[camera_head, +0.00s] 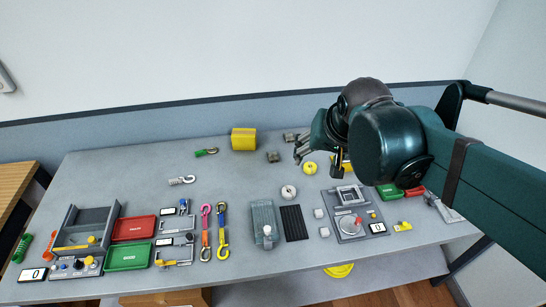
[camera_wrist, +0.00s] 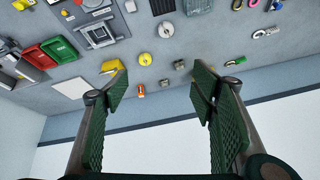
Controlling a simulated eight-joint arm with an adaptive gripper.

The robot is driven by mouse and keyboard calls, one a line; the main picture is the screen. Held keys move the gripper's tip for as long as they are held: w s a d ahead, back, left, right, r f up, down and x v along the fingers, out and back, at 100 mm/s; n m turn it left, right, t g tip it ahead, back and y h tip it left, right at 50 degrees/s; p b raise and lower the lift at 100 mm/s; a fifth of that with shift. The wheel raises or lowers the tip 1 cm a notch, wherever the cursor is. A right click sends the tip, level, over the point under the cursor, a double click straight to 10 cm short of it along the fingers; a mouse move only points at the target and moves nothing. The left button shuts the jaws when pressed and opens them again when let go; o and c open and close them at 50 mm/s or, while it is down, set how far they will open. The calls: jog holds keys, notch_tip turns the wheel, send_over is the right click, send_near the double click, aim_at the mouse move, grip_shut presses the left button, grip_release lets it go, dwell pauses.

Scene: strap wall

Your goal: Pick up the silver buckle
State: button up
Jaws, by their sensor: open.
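Two small grey metallic pieces lie on the table near the back middle, one nearer the back edge (camera_head: 290,137) and one nearer the front (camera_head: 274,156). They also show in the wrist view, as one grey piece (camera_wrist: 179,65) and another grey piece (camera_wrist: 164,83). Either may be the silver buckle; they are too small to tell. My gripper (camera_head: 320,155) is above the back of the table, to the right of both pieces. In the wrist view my gripper (camera_wrist: 158,88) has its fingers wide apart, with nothing held between them.
A yellow disc (camera_head: 309,168) lies near my gripper. Trays, hooks and a device panel (camera_head: 352,224) fill the front. The back left table is clear.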

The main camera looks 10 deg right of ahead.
jog(key=w+a+f+m+g, duration=0.1)
jog(key=w+m, duration=0.2)
jog(key=w, duration=0.7)
jog(key=m+g, duration=0.5)
jog(key=m, duration=0.5)
send_over(272, 155)
notch_tip(272, 155, down, 23)
jog(key=shift+d, duration=0.1)
jog(key=shift+w+f+m, duration=0.15)
jog(key=shift+f+m, duration=0.25)
jog(key=shift+f, duration=0.05)
jog(key=shift+f, duration=0.1)
jog(key=shift+f, duration=1.2)
jog(key=shift+f, duration=0.1)
